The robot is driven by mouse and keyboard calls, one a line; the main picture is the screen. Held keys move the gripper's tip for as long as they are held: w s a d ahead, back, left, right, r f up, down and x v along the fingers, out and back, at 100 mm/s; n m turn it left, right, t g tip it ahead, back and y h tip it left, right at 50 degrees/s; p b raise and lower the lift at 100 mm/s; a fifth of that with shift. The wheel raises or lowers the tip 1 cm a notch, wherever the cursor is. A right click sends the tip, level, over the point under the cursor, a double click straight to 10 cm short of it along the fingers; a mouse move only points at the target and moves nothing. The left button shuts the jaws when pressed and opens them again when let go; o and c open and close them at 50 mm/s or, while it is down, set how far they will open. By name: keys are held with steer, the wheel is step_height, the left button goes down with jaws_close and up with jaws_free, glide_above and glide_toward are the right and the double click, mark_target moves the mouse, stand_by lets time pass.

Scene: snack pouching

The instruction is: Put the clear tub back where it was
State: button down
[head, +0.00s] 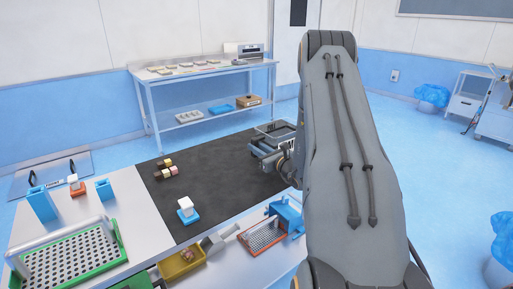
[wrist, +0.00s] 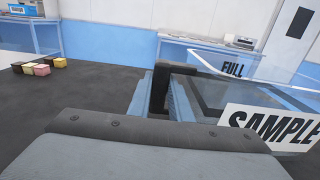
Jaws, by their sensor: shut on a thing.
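The clear tub (wrist: 215,93) fills the right side of the wrist view. It is see-through and has a white label reading SAMPLE on its near side. In the head view the tub (head: 283,127) shows at the far right of the dark mat (head: 218,160), partly behind my arm. In the head view my gripper (head: 266,149) is partly hidden by the arm. I cannot tell whether the tub's base touches the mat.
A green perforated tray (head: 68,262), yellow bin (head: 181,264) and red-rimmed tray (head: 264,235) line the front. A shelf table (head: 205,72) stands behind.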

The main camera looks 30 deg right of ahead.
steer(key=shift+f, duration=0.15)
steer(key=c, duration=1.6)
jaws_free()
